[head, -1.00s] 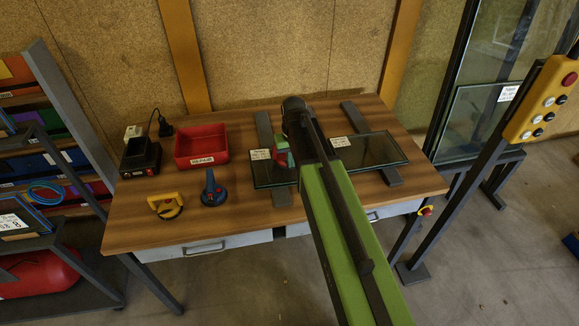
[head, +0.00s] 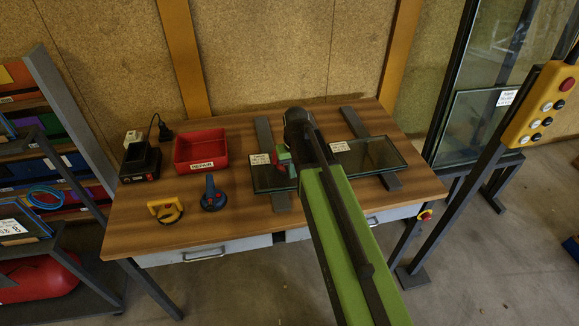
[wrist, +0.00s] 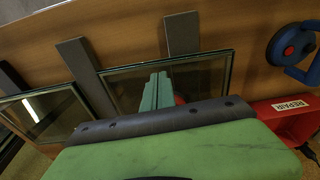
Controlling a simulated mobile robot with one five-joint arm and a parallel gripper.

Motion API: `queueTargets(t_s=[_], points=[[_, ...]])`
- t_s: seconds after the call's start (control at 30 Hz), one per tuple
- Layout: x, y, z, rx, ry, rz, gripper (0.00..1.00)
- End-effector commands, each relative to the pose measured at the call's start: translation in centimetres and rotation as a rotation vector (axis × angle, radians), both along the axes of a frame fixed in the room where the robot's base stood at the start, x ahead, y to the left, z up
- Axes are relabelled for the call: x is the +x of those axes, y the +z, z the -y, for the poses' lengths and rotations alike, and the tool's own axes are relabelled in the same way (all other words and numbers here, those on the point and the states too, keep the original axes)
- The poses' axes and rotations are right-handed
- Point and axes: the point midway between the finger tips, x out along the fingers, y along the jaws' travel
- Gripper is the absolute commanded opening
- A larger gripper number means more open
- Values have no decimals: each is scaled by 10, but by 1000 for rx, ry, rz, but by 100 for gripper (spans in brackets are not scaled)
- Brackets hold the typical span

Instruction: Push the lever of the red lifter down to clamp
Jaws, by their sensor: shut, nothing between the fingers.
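The red lifter (head: 291,171) is on the left glass pane (head: 265,180) on the workbench, mostly hidden by my gripper and arm in the head view. In the wrist view only a bit of its red (wrist: 180,100) shows behind the fingers. Its lever cannot be made out. My gripper (head: 282,154) is at the lifter, fingers pointing down toward the pane. The teal fingers (wrist: 157,90) are shut together with nothing between them. I cannot tell whether they touch the lifter.
The right glass pane (head: 380,154) lies beside it on dark bars (head: 355,122). A blue lifter (head: 212,196), a yellow lifter (head: 165,210), a red REPAIR bin (head: 200,165) and a charger (head: 140,163) stand at left.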

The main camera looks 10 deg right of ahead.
Motion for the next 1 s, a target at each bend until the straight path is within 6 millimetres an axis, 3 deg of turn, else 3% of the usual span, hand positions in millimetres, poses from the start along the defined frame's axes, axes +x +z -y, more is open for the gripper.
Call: queueTargets(t_s=[0.7,0.83,1.0], points=[[-15,154,0,0,0,0,0],[-16,168,1,0,-1,0,0],[-17,168,1,0,-1,0,0]])
